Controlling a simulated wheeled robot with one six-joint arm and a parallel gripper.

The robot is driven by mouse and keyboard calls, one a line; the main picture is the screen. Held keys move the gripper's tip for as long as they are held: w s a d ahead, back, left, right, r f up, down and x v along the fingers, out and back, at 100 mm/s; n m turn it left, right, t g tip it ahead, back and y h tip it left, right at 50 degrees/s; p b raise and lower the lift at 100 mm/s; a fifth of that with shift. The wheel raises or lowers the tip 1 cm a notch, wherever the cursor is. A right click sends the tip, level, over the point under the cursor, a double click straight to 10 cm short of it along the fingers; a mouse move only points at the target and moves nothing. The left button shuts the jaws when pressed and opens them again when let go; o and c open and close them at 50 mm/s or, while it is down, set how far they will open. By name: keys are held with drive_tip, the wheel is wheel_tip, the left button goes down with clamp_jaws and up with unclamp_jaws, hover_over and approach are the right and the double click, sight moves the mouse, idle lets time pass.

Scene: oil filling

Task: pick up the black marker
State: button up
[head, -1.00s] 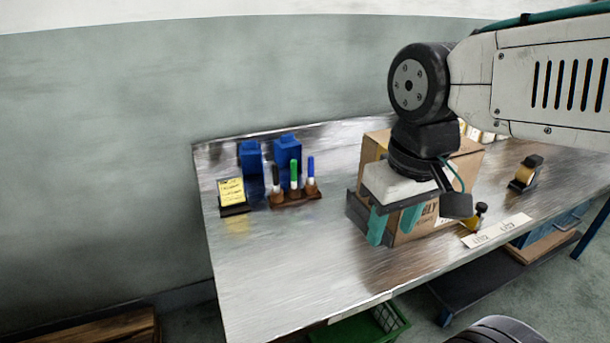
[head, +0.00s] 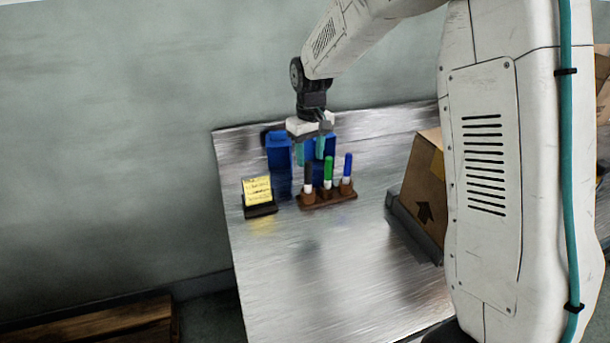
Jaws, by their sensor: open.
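The black marker (head: 308,174) stands upright at the left end of a brown wooden holder (head: 328,199). A green marker (head: 328,171) stands in the middle and a blue marker (head: 347,165) at the right end. My gripper (head: 310,152) is open and empty, with its teal fingers pointing down. In the picture its fingers show just above the black and green markers, in front of the blue bins. I cannot tell its exact distance from the markers. The black marker's lower end is hidden in the holder.
Blue bins (head: 279,150) stand at the table's back edge behind the holder. A yellow note on a dark stand (head: 258,191) is left of the holder. A cardboard box (head: 423,188) is at the right, partly hidden by my arm. The front of the metal table (head: 310,270) is clear.

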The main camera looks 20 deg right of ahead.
sight(308, 178)
drive_tip(key=f, duration=0.8)
drive_tip(key=shift+a, duration=0.2)
clamp_jaws()
